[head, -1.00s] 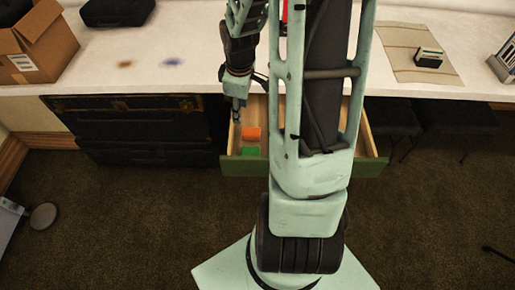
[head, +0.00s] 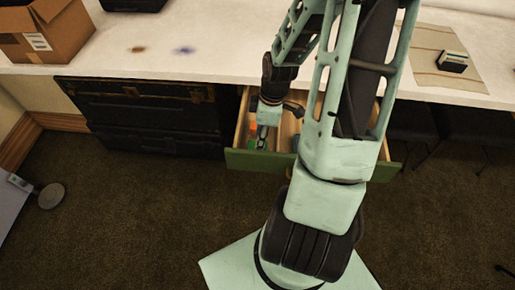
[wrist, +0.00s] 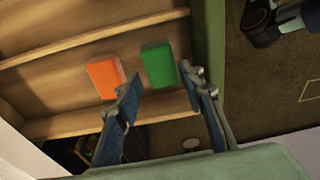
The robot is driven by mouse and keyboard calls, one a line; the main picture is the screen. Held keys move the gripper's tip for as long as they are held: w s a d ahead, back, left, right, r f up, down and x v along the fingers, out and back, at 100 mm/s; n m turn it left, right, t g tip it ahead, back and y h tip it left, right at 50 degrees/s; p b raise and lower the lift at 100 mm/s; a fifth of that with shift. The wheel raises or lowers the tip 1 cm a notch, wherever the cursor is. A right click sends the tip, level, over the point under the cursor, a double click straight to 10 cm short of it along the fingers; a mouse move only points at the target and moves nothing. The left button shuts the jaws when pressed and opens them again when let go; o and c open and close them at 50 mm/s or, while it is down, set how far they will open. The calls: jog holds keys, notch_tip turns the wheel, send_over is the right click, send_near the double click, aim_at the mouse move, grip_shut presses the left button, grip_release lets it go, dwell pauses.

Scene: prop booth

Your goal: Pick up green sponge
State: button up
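The green sponge (wrist: 158,65) lies in the open wooden drawer (wrist: 60,85), near the wall by its green front, in the wrist view. Only a sliver of this sponge (head: 252,143) shows beside my gripper in the head view. My gripper (wrist: 161,78) is open and empty, with its two blue-grey fingers pointing at the green sponge, one toward each side of it. I cannot tell how far the fingertips are above the sponge. In the head view my gripper (head: 262,140) hangs down over the drawer's left part.
An orange sponge (wrist: 104,78) lies beside the green one, close to my left finger. Wooden dividers split the drawer. The green drawer front (head: 260,162) and the white counter (head: 215,50) are near my arm. A dark chest (head: 140,115) stands left of the drawer.

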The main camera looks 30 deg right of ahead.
jog(key=f, duration=0.1)
jog(key=f+b, duration=0.1)
jog(key=f, duration=0.2)
jog(key=shift+w+a+f, duration=0.15)
jog(key=shift+a+f, duration=0.15)
jog(key=shift+a, duration=0.05)
jog(key=c, duration=0.6)
notch_tip(320, 180, up, 10)
jog(key=p, duration=0.2)
jog(key=shift+p, duration=0.35)
